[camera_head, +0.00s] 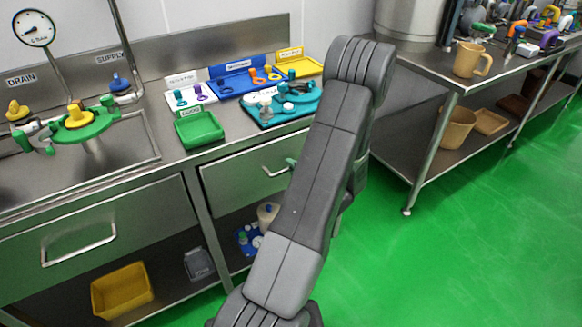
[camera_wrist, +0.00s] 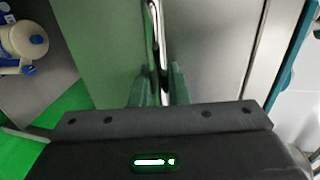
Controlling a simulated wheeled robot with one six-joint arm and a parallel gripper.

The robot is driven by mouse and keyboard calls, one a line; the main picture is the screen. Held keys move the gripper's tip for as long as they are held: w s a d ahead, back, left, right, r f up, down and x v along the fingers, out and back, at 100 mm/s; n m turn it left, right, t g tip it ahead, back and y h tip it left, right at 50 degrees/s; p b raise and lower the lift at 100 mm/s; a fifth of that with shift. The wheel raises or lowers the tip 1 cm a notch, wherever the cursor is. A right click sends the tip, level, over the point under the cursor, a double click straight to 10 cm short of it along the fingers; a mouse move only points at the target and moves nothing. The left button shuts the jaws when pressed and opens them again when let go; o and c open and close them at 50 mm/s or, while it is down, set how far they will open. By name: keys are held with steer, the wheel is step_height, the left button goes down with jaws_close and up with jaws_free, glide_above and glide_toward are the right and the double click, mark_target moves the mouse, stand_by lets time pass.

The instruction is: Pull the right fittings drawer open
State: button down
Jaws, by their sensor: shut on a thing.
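The right fittings drawer (camera_head: 228,188) is a plain steel front under the counter, right of the sink. It looks about flush with the counter front; any small gap is hard to judge. Its bar handle (camera_head: 268,171) is partly hidden by my arm in the head view. In the wrist view the handle (camera_wrist: 154,25) runs between the green fingers of my gripper (camera_wrist: 158,88), which is shut on it. In the head view only a bit of a green finger shows beside the handle; my arm hides the rest.
The counter above holds a green tray (camera_head: 201,130), a teal tray (camera_head: 261,122) and a blue tray (camera_head: 232,89). A cream container (camera_head: 267,213) stands on the shelf below. A second table (camera_head: 430,68) stands right; green floor (camera_head: 420,260) in front is clear.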

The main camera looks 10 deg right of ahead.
steer(key=f+b+v, duration=0.2)
steer(key=b+v, duration=0.1)
steer(key=v, duration=0.6)
steer(key=s+f+b+v, duration=0.1)
steer(key=b+v, duration=0.3)
steer(key=v, duration=0.5)
steer(key=f+b+v, duration=0.3)
steer(key=v, duration=0.7)
steer(key=shift+s, duration=0.2)
steer(key=shift+d, duration=0.1)
steer(key=c, duration=1.5)
jaws_free()
steer(key=p+v, duration=0.1)
steer(key=v, duration=1.3)
steer(key=shift+w+f, duration=0.1)
steer(key=b+x, duration=0.1)
steer(key=x, duration=1.3)
